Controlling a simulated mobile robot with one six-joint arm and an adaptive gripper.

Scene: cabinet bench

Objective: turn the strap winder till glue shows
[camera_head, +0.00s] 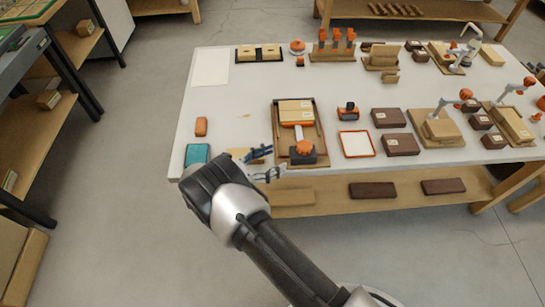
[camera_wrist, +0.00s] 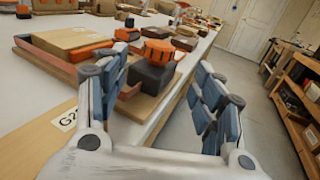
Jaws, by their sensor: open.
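What looks like the strap winder is a dark block (camera_head: 308,159) with an orange knob (camera_head: 304,147) on top, at the front end of a wooden board with boxes. In the wrist view the orange knob (camera_wrist: 160,49) and dark block (camera_wrist: 150,76) lie ahead, between the fingers in the picture. My gripper (camera_head: 266,163) is open and empty, left of the winder at the table's front edge. In the wrist view my gripper (camera_wrist: 162,72) has its blue-grey fingers wide apart, with a gap to the winder. No word "glue" can be read.
A cardboard box (camera_head: 294,106) sits on the board behind the knob. An orange-framed white tray (camera_head: 356,144) and brown boxes (camera_head: 401,144) stand to the right. A teal item (camera_head: 197,154) lies at the left front corner. The table's left middle is mostly clear.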

